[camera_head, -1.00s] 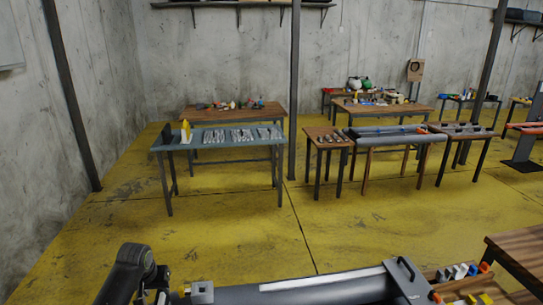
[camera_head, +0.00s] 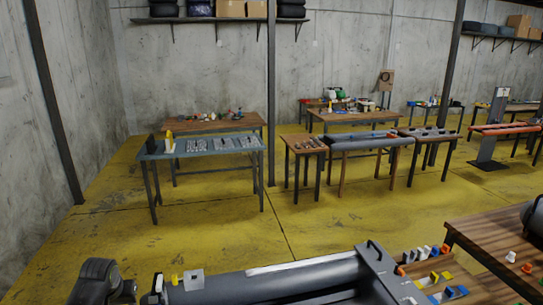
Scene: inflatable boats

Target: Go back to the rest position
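A dark arm link of mine (camera_head: 103,283) shows at the bottom left. I see no gripper fingers of either arm in the head view. A large grey inflatable tube (camera_head: 265,284) with a pale strip along its top lies at the bottom centre, close to me. A grey plate with a black handle (camera_head: 371,247) stands at the tube's right end. A small grey bracket (camera_head: 194,280) and a yellow piece (camera_head: 174,280) sit near its left end.
A wooden table (camera_head: 500,245) at the right holds small white and orange fittings (camera_head: 511,257). A blue-grey table (camera_head: 205,154) with metal parts stands ahead left. Dark posts (camera_head: 271,100) rise from the floor. The yellow floor (camera_head: 330,215) between is clear.

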